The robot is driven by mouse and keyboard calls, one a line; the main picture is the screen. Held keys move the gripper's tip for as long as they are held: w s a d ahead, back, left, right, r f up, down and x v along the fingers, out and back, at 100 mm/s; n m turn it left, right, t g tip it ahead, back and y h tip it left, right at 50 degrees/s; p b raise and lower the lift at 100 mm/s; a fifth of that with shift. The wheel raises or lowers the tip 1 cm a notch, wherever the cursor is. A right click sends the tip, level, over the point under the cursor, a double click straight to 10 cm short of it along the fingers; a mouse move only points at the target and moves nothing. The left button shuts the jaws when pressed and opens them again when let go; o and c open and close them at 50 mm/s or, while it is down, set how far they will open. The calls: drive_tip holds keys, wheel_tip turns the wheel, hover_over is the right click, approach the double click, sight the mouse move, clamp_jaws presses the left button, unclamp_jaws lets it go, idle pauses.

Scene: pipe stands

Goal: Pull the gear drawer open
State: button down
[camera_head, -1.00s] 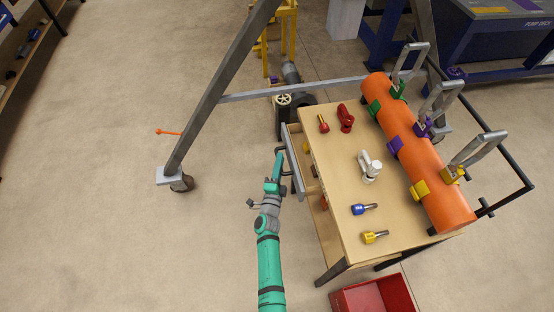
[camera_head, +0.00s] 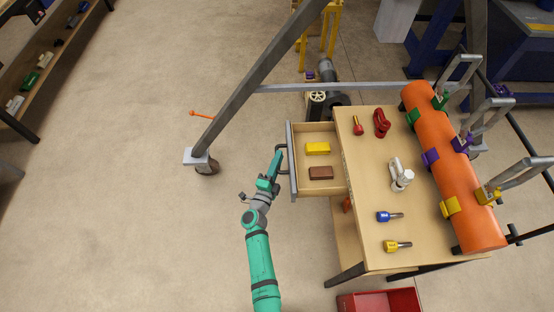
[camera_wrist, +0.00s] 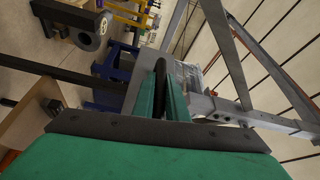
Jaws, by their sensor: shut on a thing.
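The gear drawer (camera_head: 325,188) sticks out from the left side of the wooden workbench (camera_head: 372,215). A yellow block (camera_head: 318,148) and a brown block (camera_head: 321,172) lie inside it. A dark handle (camera_head: 281,146) is on its grey front panel. My gripper (camera_head: 279,158) is shut on this handle, left of the drawer front. In the wrist view the green fingers (camera_wrist: 163,98) close around a dark bar (camera_wrist: 160,85); most of the drawer is hidden there.
An orange pipe (camera_head: 442,155) with coloured clamps lies along the bench's right side. Several small tools, including a blue one (camera_head: 389,216), are on the bench top. A grey frame leg with a caster (camera_head: 205,165) stands left of the drawer. Floor left of my arm is clear.

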drive_tip(key=c, duration=1.8)
unclamp_jaws()
drive_tip(key=shift+o, duration=0.2)
drive_tip(key=shift+d, duration=0.1)
drive_tip(key=shift+s, duration=0.1)
drive_tip(key=v, duration=1)
drive_tip(key=shift+s, duration=0.25)
